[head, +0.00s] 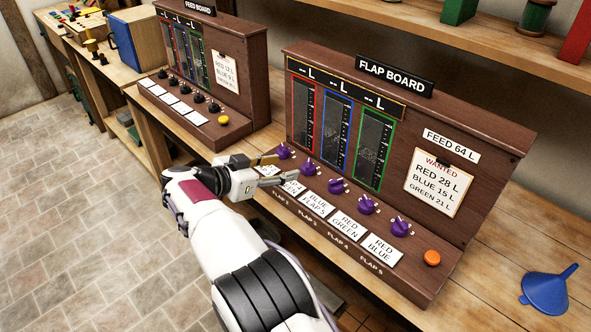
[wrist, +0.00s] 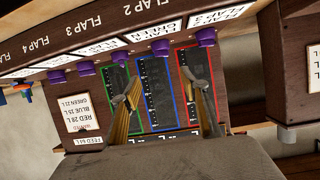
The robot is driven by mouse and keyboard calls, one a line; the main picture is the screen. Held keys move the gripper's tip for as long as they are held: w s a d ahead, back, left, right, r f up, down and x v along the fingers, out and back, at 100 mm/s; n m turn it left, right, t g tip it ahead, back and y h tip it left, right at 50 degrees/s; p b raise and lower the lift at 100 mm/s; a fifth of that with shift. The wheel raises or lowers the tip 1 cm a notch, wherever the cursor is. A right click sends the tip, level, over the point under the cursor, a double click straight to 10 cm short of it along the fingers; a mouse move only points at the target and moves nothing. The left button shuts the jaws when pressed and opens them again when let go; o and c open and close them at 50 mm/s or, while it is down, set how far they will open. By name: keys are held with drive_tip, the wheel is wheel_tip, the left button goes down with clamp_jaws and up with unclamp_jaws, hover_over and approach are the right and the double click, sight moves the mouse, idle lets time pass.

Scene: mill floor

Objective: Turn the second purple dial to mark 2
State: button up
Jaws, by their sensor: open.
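The flap board (head: 480,150) carries a row of several purple dials with white cards below. The second purple dial (head: 309,166), counted from the left, sits just right of my gripper (head: 285,168) in the head view. In the upside-down wrist view the second dial (wrist: 160,47) is second from the right, above the gap between my fingertips (wrist: 160,80). My gripper is open and empty, apart from the dials. The pointer and marks of the second dial are too small to read. The first dial (head: 284,152) is close by my fingers.
An orange button (head: 432,258) is at the board's right end. A blue funnel (head: 548,290) lies on the bench to the right. The feed board (head: 245,60), with black dials and a yellow button, stands to the left. Neighbouring dials are closely spaced.

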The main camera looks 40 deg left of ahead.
drive_tip(key=w+d+r+n, duration=0.1)
drive_tip(key=w+d+r, duration=0.2)
drive_tip(key=w+d, duration=0.15)
drive_tip(key=n+y, duration=0.4)
drive_tip(key=y, duration=0.1)
approach(305, 169)
drive_tip(key=shift+w+d+r+g, duration=0.1)
drive_tip(key=shift+w+g, duration=0.1)
drive_tip(key=shift+w, duration=0.4)
drive_tip(key=shift+w+d+r+g, duration=0.1)
drive_tip(key=shift+w+r+g, duration=0.1)
drive_tip(key=shift+w, duration=0.45)
drive_tip(key=shift+s+a+f, duration=0.1)
drive_tip(key=shift+a+f, duration=0.05)
drive_tip(key=shift+a, duration=0.05)
drive_tip(key=shift+x, duration=3.9)
drive_tip(key=shift+a, duration=0.1)
drive_tip(key=c, duration=1.1)
